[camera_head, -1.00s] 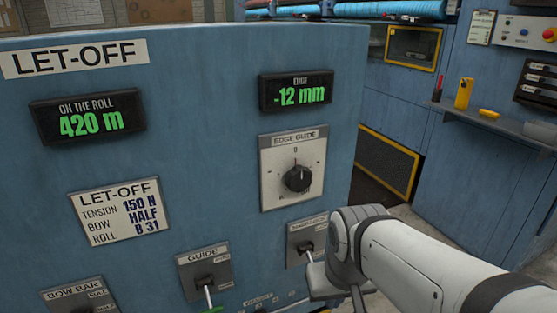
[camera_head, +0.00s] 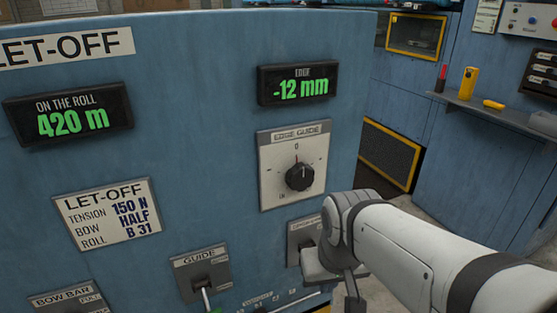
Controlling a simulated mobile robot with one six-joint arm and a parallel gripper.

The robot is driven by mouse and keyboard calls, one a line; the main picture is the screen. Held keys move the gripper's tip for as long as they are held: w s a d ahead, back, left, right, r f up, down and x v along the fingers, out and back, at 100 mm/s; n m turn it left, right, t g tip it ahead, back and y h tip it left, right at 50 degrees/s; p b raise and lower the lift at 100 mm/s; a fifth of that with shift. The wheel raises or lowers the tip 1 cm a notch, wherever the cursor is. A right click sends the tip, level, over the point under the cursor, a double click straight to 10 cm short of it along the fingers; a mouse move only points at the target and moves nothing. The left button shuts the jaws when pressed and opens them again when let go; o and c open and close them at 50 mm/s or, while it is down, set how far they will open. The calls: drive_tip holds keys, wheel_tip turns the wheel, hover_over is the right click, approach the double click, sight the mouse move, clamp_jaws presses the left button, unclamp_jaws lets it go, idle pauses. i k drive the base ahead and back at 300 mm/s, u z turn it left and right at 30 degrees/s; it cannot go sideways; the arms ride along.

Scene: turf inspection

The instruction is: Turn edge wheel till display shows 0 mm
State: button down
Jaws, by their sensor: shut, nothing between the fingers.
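The edge display (camera_head: 300,86) is a black box on the blue let-off panel and reads -12 mm in green. Below it, the edge guide wheel (camera_head: 299,176) is a round black knob on a pale plate (camera_head: 268,190). A red mark shows at its top, near the 0 on the scale. My gripper (camera_head: 354,302) hangs below the end of my arm at the bottom of the picture, lower right of the wheel and apart from it. It is partly cut off by the lower edge; it is shut and empty.
The roll display (camera_head: 71,120) reads 420 m. Below are a let-off card (camera_head: 85,212), a guide lever (camera_head: 203,275) and a bow bar plate (camera_head: 68,301). My arm partly covers another switch plate (camera_head: 297,232). A shelf (camera_head: 490,112) with small tools stands at the right.

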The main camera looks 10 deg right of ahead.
sight(301, 176)
drive_tip(key=u, duration=0.45)
drive_tip(key=k, duration=1.5)
drive_tip(key=z, duration=0.9)
drive_tip(key=i, duration=1)
drive_tip(key=z, duration=0.1)
